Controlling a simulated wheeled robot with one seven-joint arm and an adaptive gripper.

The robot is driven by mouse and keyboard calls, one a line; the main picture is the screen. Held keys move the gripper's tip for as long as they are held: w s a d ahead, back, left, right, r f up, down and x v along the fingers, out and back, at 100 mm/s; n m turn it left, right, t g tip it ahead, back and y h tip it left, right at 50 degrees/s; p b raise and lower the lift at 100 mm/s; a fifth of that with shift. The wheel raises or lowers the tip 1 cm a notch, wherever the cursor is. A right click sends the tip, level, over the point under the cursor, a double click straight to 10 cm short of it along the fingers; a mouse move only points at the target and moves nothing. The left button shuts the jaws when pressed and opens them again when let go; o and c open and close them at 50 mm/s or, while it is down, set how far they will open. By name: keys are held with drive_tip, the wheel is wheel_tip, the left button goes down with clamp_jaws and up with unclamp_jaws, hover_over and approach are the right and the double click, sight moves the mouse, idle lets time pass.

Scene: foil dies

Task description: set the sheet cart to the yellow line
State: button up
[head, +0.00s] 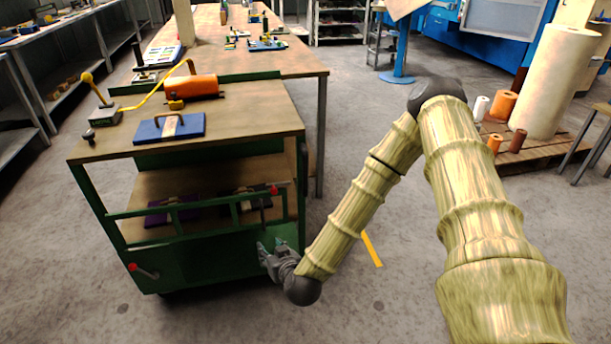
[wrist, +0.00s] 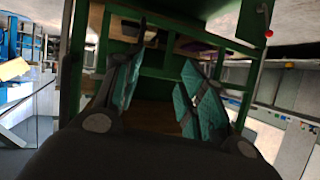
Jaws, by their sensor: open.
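The sheet cart (head: 200,255) is a green frame with wooden shelves, standing at the left in the head view. The yellow line (head: 371,248) is a short strip on the floor to the right of the cart, partly hidden behind my arm. My gripper (head: 270,245) is at the cart's lower right front corner, in front of the green panel. In the wrist view, my gripper (wrist: 160,85) has its two teal-padded fingers spread apart, with the cart's green frame (wrist: 150,72) beyond and between them. I cannot tell whether a finger touches the cart.
The cart's top carries a blue block with a handle (head: 168,128) and an orange cylinder (head: 192,87). A long wooden table (head: 285,62) stands close behind it. A pallet with rolls (head: 490,150) is at the right. The floor (head: 375,295) beside the yellow line is clear.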

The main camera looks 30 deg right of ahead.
drive_tip(key=w+d+r+m+t+h+b, duration=0.2)
drive_tip(key=w+d+r+t+h+b, duration=0.15)
drive_tip(key=w+d+r, duration=0.35)
drive_tip(key=m+h, duration=0.2)
drive_tip(key=h, duration=0.2)
approach(306, 170)
drive_tip(key=b+x, duration=0.1)
drive_tip(key=x, duration=1)
drive_tip(key=shift+r, duration=0.1)
drive_tip(key=shift+c, duration=0.2)
clamp_jaws()
